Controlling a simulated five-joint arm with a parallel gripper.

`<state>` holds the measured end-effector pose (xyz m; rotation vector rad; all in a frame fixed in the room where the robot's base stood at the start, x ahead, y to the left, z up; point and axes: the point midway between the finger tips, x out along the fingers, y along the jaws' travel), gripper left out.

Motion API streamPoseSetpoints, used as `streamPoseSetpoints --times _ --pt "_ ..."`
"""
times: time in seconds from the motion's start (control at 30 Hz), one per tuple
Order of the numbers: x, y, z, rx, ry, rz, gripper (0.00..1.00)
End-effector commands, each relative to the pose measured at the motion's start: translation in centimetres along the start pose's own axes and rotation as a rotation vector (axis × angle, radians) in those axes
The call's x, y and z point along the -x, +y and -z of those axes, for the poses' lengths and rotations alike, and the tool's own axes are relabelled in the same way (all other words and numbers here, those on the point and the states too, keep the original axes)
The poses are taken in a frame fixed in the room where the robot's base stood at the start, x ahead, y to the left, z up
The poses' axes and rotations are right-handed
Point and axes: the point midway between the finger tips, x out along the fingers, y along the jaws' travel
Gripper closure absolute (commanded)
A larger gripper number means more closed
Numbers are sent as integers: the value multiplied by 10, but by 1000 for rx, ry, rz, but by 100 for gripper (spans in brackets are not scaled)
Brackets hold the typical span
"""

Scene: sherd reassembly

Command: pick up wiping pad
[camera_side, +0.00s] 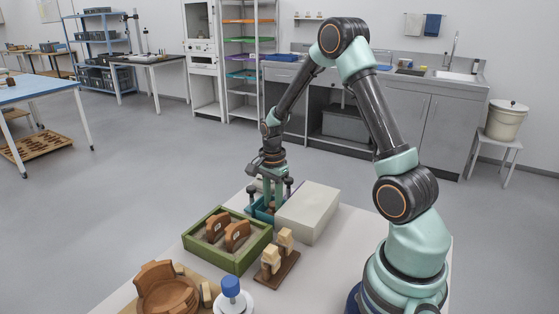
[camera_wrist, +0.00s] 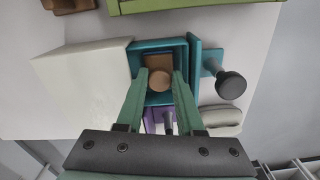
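The wiping pad looks to be the brown block with a round tan knob (camera_wrist: 159,79), lying inside a small teal tray (camera_wrist: 183,49) in the wrist view. My gripper (camera_wrist: 161,72) is open, its two green fingers reaching to either side of the knob with no clear contact. In the side view my gripper (camera_side: 272,200) points down over the teal tray (camera_side: 255,213); the pad is mostly hidden there by the fingers and tray wall.
A pale box (camera_side: 308,212) stands close beside the tray. A green sand tray (camera_side: 236,263) holds two brown sherds. A wooden stand (camera_side: 276,270) with pale pegs is nearer. In the wrist view, a black-knobbed tool (camera_wrist: 231,84), a grey rounded object (camera_wrist: 221,118) and a purple piece (camera_wrist: 158,119) crowd the tray.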

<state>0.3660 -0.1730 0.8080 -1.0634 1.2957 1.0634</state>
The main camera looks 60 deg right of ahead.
Motion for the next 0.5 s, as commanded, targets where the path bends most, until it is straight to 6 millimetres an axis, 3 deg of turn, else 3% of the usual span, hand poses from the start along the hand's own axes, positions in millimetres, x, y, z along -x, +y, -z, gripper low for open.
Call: streamPoseSetpoints --times 0.5 --pt "9 -1 0 0 0 1 100"
